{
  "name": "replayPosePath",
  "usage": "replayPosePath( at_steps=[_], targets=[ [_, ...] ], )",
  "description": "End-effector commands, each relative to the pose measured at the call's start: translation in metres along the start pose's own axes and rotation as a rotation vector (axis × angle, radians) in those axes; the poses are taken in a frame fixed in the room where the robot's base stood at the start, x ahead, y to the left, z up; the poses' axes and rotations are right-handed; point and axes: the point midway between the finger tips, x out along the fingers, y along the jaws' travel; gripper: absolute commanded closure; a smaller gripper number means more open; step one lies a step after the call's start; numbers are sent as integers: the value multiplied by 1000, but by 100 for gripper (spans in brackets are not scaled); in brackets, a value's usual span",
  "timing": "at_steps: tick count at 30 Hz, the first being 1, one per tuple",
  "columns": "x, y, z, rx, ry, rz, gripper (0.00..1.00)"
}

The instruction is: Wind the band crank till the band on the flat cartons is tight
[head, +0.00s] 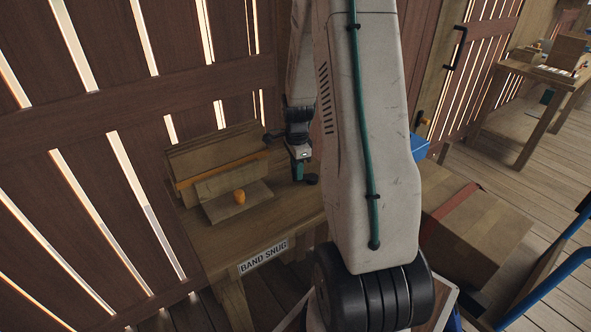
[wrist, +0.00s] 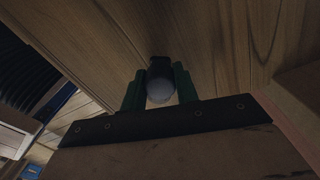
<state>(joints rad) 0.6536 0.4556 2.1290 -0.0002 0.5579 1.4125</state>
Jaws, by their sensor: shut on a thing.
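The flat cartons (head: 210,152) lean in a brown stack on the wooden bench at the left of the head view. An orange band (head: 222,169) runs across them; I cannot tell how tight it is. My gripper (head: 299,172) is at the right of the cartons, low over the bench. In the wrist view my gripper (wrist: 160,92) has its green fingers on either side of a dark round-ended knob (wrist: 160,83), shut on it. I take this knob to be the handle of the band crank; the rest of the crank is mostly hidden.
A small orange knob (head: 239,196) sits in front of the cartons. A "BAND SNUG" label (head: 263,257) is on the bench's front edge. My arm hides the middle. A large carton with a red strip (head: 477,225) stands at right. A slatted wall (head: 120,110) closes the back.

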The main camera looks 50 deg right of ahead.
Motion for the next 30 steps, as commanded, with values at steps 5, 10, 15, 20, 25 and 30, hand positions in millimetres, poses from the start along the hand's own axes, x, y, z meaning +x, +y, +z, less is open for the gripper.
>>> replayPosePath(
  at_steps=[5,10,15,20,25,30],
  targets=[
    [-1,-2,1,0,0,-4,93],
    [-1,-2,1,0,0,-4,93],
    [-1,-1,0,1,0,-3,48],
    [0,-1,-1,2,0,-2,48],
    [-13,-2,-2,3,0,-4,48],
    [-43,-3,-2,4,1,-6,48]
  ],
)
